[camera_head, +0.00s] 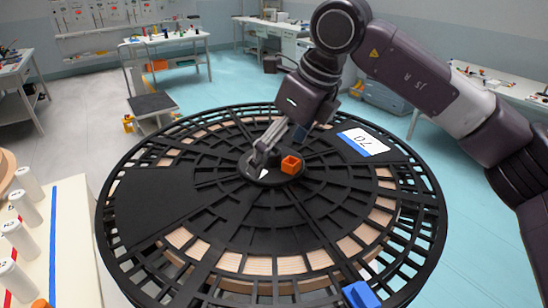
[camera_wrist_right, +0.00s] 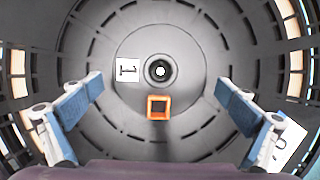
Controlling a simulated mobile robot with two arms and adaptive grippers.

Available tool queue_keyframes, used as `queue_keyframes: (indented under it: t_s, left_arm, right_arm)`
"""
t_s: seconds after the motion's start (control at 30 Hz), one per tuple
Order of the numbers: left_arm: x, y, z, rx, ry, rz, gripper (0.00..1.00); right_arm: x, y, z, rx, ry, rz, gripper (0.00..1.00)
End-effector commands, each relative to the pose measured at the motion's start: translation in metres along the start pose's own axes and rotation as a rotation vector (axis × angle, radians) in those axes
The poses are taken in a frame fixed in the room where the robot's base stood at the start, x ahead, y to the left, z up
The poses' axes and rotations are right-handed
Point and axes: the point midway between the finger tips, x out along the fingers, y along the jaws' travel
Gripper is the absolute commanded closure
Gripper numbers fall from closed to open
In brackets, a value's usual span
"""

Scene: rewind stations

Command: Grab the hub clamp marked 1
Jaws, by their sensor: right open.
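A large black slotted reel (camera_head: 200,215) lies flat, with a round dark hub (camera_head: 250,170) at its centre. In the right wrist view the hub shows a round post (camera_wrist_right: 161,71) with a light hole, a white tag marked 1 (camera_wrist_right: 127,70) to its left and an open orange square piece (camera_wrist_right: 158,107) below it. The orange piece (camera_head: 291,164) stands on the hub's right side in the head view. My right gripper (camera_head: 266,150) is over the hub, partly hiding it. Its fingers (camera_wrist_right: 160,84) are apart, with nothing between them held. My left gripper is out of view.
A white label marked 02 (camera_head: 362,142) lies on the reel's far right. A blue block (camera_head: 361,295) is at its near rim. A cream bench (camera_head: 75,240) with white cylinders stands at left. Work tables line the back, with open floor behind the reel.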

Motion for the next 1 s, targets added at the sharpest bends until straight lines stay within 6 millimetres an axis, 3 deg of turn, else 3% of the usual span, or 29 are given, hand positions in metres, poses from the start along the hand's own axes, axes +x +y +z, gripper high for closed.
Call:
queue_keyframes:
  t_s: [0.17, 1.0]
  left_arm:
    - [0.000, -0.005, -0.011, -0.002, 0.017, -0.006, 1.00]
    - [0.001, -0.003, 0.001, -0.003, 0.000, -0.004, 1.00]
  right_arm:
    - [0.001, 0.000, 0.000, 0.000, 0.000, 0.000, 0.00]
    - [0.002, 0.000, -0.002, 0.000, 0.005, 0.000, 0.91]
